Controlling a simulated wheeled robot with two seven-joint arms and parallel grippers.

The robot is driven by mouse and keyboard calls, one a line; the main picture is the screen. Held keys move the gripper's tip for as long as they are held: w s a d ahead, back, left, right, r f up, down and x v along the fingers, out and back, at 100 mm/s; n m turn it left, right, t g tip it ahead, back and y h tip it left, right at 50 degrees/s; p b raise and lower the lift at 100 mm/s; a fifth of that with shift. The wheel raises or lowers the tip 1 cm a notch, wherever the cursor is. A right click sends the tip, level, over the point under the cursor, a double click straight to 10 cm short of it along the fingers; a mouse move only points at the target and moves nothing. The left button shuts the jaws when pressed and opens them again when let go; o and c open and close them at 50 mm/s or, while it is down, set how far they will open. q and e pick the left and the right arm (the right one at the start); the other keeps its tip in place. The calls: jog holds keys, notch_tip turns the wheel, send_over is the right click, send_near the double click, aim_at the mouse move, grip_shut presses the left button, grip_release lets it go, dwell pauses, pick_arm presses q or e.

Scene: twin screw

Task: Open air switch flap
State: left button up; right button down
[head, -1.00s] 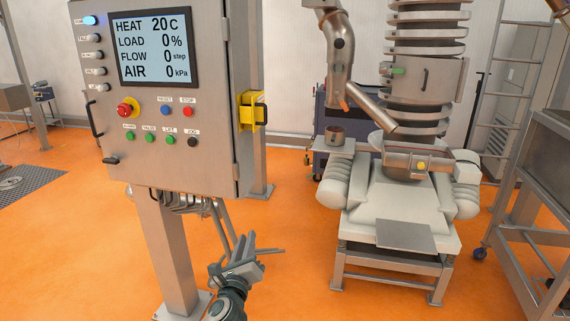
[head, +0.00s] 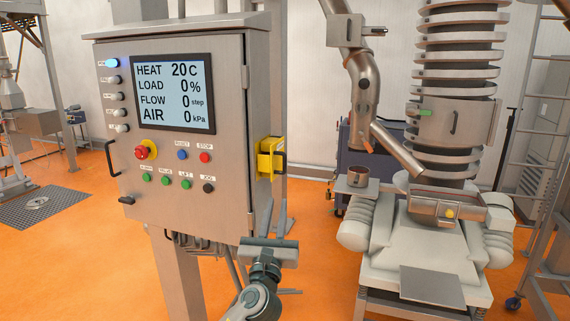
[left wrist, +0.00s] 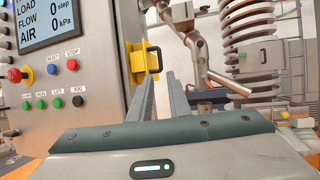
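The air switch is a yellow box (head: 265,160) on the right side wall of the grey control cabinet, with a black handle on its yellow flap. The flap looks closed. The yellow box also shows in the left wrist view (left wrist: 138,63), above and beyond the fingers. My left gripper (head: 268,243) is below the yellow box, beside the cabinet's lower right corner, and apart from it. In the left wrist view its two grey fingers (left wrist: 161,80) stand apart with nothing between them. My right gripper is not in view.
The control cabinet (head: 226,190) stands on a post at the left, with a screen and several buttons. A spiral machine (head: 459,110) on a pale base stands at the right, with a metal cup (head: 358,176) on a side shelf. Orange floor lies between them.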

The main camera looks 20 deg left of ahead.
aim_at(284, 165)
pick_arm(q)
jog(key=p+x, duration=0.2)
jog(key=x, duration=0.5)
jog(key=p+x, duration=0.2)
jog(key=x, duration=0.6)
jog(key=shift+r, duration=0.3)
jog(key=shift+x, duration=0.8)
jog(key=shift+f, duration=0.1)
jog(key=shift+c, duration=0.3)
grip_shut()
